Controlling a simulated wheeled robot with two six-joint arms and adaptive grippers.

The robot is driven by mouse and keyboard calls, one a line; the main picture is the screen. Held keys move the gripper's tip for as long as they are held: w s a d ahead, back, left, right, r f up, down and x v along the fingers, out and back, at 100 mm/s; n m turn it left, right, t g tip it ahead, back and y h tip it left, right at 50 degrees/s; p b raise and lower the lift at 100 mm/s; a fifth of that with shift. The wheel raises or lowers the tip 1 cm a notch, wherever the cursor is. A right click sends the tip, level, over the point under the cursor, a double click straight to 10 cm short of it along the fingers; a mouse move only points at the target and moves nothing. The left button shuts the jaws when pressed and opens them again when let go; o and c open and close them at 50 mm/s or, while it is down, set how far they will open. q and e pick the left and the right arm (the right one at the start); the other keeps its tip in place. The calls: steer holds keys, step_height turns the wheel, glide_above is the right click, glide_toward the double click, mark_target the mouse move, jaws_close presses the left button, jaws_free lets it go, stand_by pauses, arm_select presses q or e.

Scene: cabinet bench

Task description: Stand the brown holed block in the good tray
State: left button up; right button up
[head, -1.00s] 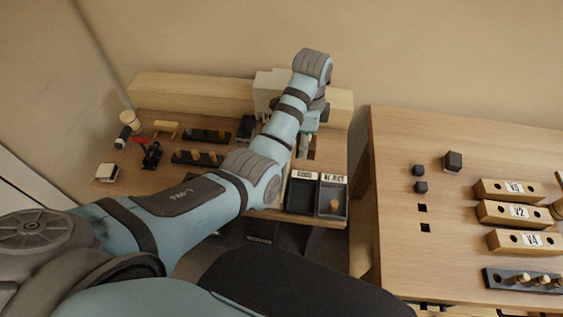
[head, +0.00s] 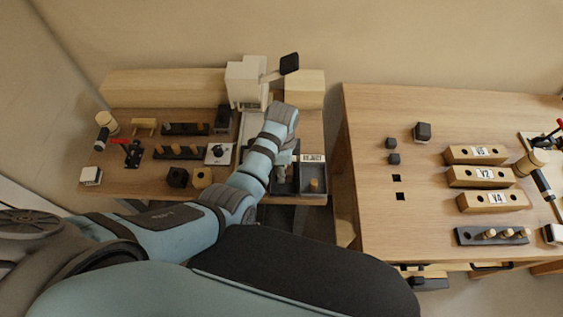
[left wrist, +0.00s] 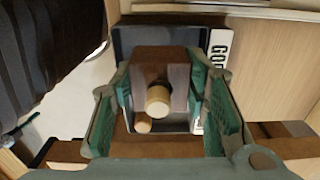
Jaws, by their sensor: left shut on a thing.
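My left gripper (head: 284,172) is over the good tray (head: 284,188) at the front right of the left bench. In the left wrist view the gripper's green pads (left wrist: 168,100) are shut on the brown block (left wrist: 163,68). A pale round peg end (left wrist: 158,98) shows at the block's face, with a smaller pale one (left wrist: 143,126) below. The dark good tray (left wrist: 124,42) lies behind the block, its white label partly hidden. I cannot tell whether the block touches the tray floor. The block is hidden in the head view. My right gripper is not in view.
The reject tray (head: 313,170) is just right, holding a small tan piece (head: 314,185). A dark block (head: 177,177) and a yellowish holed block (head: 202,177) stand to the left. A white machine (head: 246,82) is behind. A gap separates the right bench (head: 370,125).

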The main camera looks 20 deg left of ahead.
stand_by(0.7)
arm_select(q)
steer(key=shift+p, duration=0.5)
stand_by(0.4)
steer(key=shift+f+b, duration=0.4)
steer(key=shift+f, duration=1.6)
stand_by(1.7)
steer(key=o, duration=1.2)
steer(key=shift+o, duration=0.9)
steer(key=shift+r, duration=0.1)
